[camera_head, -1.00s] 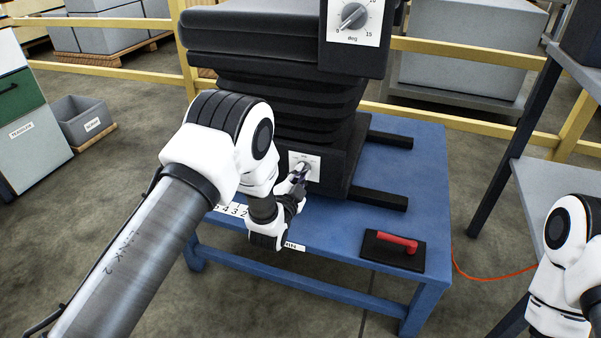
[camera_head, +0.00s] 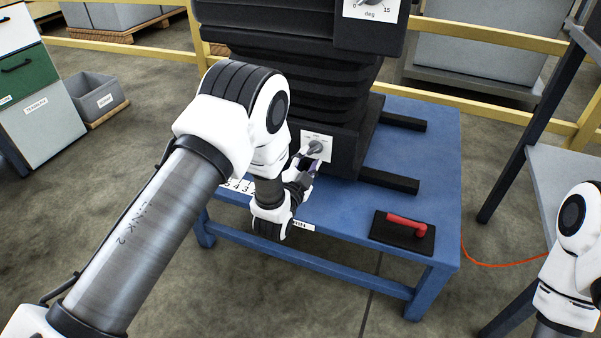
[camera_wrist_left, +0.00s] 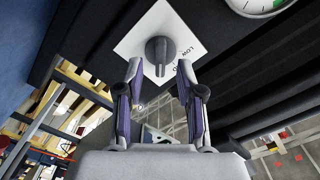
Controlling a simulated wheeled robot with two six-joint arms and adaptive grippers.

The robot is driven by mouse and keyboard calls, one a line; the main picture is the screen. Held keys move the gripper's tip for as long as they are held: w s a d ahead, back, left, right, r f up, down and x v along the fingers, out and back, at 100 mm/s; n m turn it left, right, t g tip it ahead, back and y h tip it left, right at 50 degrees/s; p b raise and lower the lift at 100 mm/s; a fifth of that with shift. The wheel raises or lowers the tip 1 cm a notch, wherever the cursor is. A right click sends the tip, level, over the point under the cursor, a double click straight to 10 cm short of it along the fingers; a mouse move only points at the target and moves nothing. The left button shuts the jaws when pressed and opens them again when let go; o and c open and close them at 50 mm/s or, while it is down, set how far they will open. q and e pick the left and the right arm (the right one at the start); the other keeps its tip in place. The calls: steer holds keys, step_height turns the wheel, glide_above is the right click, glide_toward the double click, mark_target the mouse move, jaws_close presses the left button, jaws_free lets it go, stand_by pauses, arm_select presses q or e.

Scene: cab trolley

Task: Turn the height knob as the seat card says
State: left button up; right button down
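My left gripper (camera_head: 310,162) is at the knob. In the left wrist view its fingertips (camera_wrist_left: 160,70) are apart, one on each side of the knob's lower end, with gaps that look clear; contact cannot be told. No readable seat card shows. My right arm shows at the right edge, its gripper outside the picture.
A second dial (camera_head: 372,8), marked deg, sits higher on the seat. A round gauge with green (camera_wrist_left: 262,4) is near the knob. A grey shelf (camera_head: 560,180) stands at right.

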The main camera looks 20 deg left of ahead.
arm_select(q)
steer(key=s, duration=0.9)
steer(key=shift+a, duration=0.15)
steer(key=shift+s+f, duration=0.1)
steer(key=s+a+f+n+g+y, duration=0.1)
steer(key=s+a+f+n+g, duration=0.15)
steer(key=s+f+g, duration=0.6)
steer(key=s+a+f+n+g, duration=0.2)
steer(key=s+f+n+g, duration=0.15)
steer(key=s+f, duration=0.9)
steer(key=s+f+n+g, duration=0.1)
steer(key=s+n+g, duration=0.4)
steer(key=s, duration=0.7)
step_height(320, 180, up, 38)
steer(key=m+g+p, duration=0.1)
steer(key=p, duration=3.8)
steer(key=shift+d, duration=0.15)
steer(key=shift+s, duration=0.1)
